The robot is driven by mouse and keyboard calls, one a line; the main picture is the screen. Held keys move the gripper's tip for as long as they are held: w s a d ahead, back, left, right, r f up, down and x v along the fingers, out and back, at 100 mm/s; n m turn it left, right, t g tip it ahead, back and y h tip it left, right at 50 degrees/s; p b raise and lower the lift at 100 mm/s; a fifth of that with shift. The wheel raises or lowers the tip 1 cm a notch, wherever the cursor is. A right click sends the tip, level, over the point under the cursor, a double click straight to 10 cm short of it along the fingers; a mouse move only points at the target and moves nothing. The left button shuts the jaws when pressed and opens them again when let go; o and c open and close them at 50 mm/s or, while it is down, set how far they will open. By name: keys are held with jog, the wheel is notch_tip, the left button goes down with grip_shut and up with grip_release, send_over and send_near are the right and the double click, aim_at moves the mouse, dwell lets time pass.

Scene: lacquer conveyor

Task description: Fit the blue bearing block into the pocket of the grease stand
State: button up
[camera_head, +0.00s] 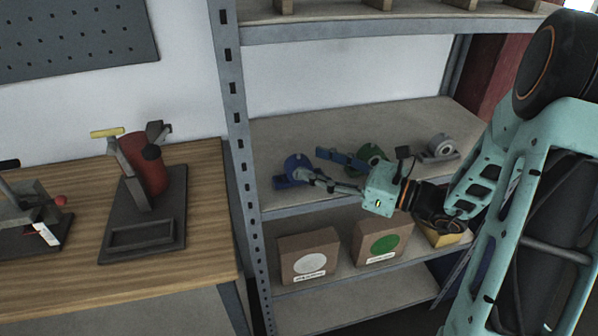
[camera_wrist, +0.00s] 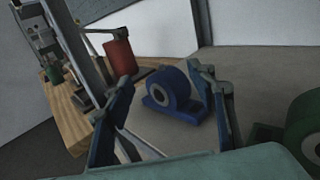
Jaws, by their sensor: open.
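The blue bearing block (camera_head: 291,169) stands on the middle shelf near its left front corner. It has a round housing with a bore on a flat base. In the wrist view the block (camera_wrist: 175,92) lies ahead between my spread fingers, nearer the right one; I cannot tell whether they touch. My gripper (camera_head: 312,166) is open and reaches from the right at shelf height. The grease stand (camera_head: 176,205) is on the wooden bench, with a red cylinder, a yellow-handled lever and a dark base. Its rectangular pocket (camera_head: 142,234) at the front looks empty.
A green bearing block (camera_head: 371,157) and a grey one (camera_head: 441,147) stand farther right on the shelf (camera_head: 290,130). A metal shelf post (camera_head: 233,120) rises between shelf and bench (camera_head: 70,185). Boxes with white (camera_head: 308,250) and green (camera_head: 380,241) discs sit below. Another device (camera_head: 35,215) is at the bench's left.

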aim_at(300, 157)
jog(key=x, duration=0.5)
jog(key=shift+w+r, duration=0.1)
jog(key=shift+w, duration=0.15)
jog(key=shift+s, duration=0.1)
grip_shut()
